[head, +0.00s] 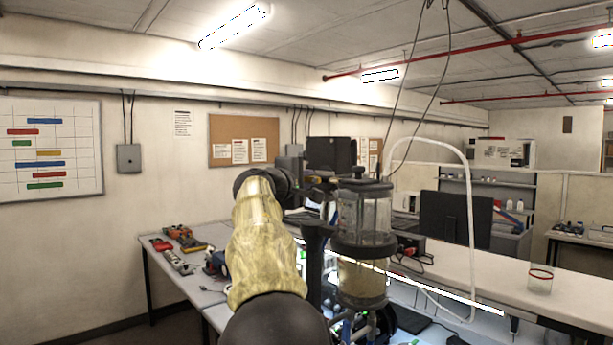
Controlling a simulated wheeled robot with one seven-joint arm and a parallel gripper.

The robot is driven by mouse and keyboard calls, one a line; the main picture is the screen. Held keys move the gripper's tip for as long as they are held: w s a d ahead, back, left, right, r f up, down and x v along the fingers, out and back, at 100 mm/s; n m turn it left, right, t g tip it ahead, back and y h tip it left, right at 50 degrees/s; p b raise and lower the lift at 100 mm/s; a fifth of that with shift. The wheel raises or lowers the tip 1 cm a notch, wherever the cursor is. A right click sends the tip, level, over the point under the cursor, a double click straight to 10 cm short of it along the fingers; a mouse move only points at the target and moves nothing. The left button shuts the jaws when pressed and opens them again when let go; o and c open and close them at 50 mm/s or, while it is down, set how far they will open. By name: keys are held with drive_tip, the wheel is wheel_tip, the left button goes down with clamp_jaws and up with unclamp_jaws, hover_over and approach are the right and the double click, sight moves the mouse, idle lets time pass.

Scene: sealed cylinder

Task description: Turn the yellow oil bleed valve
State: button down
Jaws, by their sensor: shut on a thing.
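The sealed cylinder (365,215) stands upright at the centre of the head view, with a dark lid, a dark middle collar and yellowish contents in its lower part. My arm reaches up from the bottom in a gold sleeve, and my gripper (325,183) is at the left side of the cylinder's top. It is shut at the place of the yellow oil bleed valve. The fingertips and most of the valve are small and hidden by dark parts, so the valve's angle cannot be told.
A white bent tube (470,215) arches right of the cylinder. A long bench (455,275) runs behind to the right, with a clear glass (540,280) on it. Tools (180,240) lie on the table at left. Thin cables hang from above.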

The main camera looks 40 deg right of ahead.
drive_tip(key=shift+f, duration=0.15)
drive_tip(key=c, duration=1.4)
unclamp_jaws()
drive_tip(key=shift+d, duration=0.1)
drive_tip(key=shift+c, duration=0.2)
drive_tip(key=b+v, duration=0.8)
drive_tip(key=v, duration=0.9)
drive_tip(key=shift+a, duration=0.25)
drive_tip(key=shift+w, duration=0.1)
